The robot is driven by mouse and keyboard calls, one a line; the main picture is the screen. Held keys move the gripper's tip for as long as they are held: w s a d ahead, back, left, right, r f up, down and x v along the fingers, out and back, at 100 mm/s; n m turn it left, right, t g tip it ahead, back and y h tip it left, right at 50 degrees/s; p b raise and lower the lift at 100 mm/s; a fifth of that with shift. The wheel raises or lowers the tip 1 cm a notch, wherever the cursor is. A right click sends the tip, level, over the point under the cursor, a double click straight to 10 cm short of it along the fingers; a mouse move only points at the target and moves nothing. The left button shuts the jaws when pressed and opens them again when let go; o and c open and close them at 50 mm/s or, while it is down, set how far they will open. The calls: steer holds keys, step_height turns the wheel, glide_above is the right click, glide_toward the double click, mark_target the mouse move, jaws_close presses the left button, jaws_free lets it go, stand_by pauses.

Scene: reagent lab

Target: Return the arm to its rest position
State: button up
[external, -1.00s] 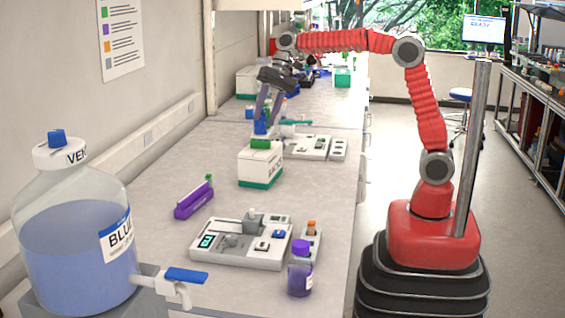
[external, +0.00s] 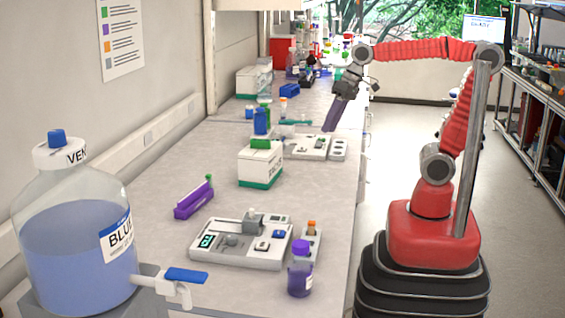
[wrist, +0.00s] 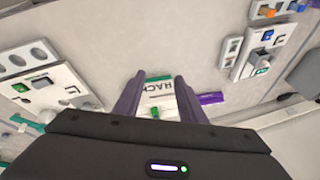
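My gripper (external: 331,126) hangs above the right side of the bench, near the far white device. Its dark purple fingers point down and slightly left in the external view. In the wrist view my gripper (wrist: 159,77) has its two fingers spread apart, with nothing held between them. The white and green box (external: 260,167) stands on the bench beyond the fingers, and its lettered side (wrist: 158,88) shows in the gap. My red arm is raised and bent, with its forearm reaching left over the bench edge.
The far white device (external: 312,148) lies on the bench below my gripper. Closer are another white device (external: 240,243), a purple-capped bottle (external: 300,270) and a purple holder (external: 193,200). A large blue bottle (external: 70,240) stands at front left. The aisle floor is clear.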

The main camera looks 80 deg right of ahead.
steer(key=s+d+f+n+t+h, duration=0.1)
steer(key=s+d+f+n, duration=0.1)
steer(key=s+f, duration=0.4)
steer(key=s+n, duration=0.1)
steer(key=s, duration=0.2)
steer(key=shift+s+d+n+h, duration=0.2)
steer(key=shift+d+n+h, duration=0.1)
steer(key=shift+n+h, duration=0.1)
stand_by(0.6)
